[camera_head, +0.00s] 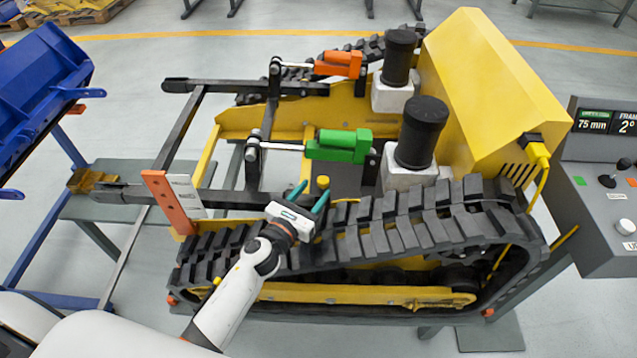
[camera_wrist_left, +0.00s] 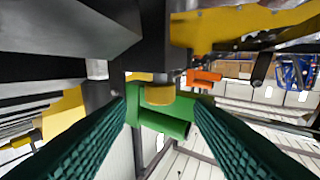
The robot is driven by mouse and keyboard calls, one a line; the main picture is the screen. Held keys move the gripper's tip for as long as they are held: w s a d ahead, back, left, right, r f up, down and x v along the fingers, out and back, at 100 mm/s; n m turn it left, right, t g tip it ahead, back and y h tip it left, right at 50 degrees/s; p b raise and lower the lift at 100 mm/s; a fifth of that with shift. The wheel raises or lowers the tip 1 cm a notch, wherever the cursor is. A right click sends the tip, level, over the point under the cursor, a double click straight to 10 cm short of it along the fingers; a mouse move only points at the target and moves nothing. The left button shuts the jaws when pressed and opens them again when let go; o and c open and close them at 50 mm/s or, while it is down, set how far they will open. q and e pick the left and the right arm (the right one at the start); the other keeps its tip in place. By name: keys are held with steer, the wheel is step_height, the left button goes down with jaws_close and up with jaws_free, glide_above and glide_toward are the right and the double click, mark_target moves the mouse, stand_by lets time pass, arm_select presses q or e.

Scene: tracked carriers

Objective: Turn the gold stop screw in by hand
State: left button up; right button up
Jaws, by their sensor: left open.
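The gold stop screw (camera_head: 323,182) shows as a small yellow-gold knob just past the near track, below the green cylinder (camera_head: 340,146). My left gripper (camera_head: 311,194) reaches over the near track, with its two green fingers open and pointing at the screw. In the left wrist view the gold screw (camera_wrist_left: 160,94) sits against a dark block, between the spread fingers of the left gripper (camera_wrist_left: 159,108). Gaps show on both sides, so the fingers do not touch it. The screw's threaded part is mostly hidden. My right gripper is out of view.
The near rubber track (camera_head: 390,236) runs under my left wrist. A dark arm bar (camera_head: 150,194) and an orange-and-white plate (camera_head: 170,202) stand left of it. A console (camera_head: 603,190) at the right reads 75 mm and 2°. A blue bucket (camera_head: 35,90) is at the left.

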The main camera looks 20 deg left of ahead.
mark_target(320, 184)
arm_select(q)
steer(key=shift+x, duration=1.55)
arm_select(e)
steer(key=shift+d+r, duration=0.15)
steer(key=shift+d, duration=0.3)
arm_select(q)
steer(key=c, duration=1)
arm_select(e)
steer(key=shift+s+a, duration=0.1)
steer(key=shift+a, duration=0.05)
arm_select(q)
steer(key=shift+m+h, duration=0.3)
steer(key=shift+h, duration=0.2)
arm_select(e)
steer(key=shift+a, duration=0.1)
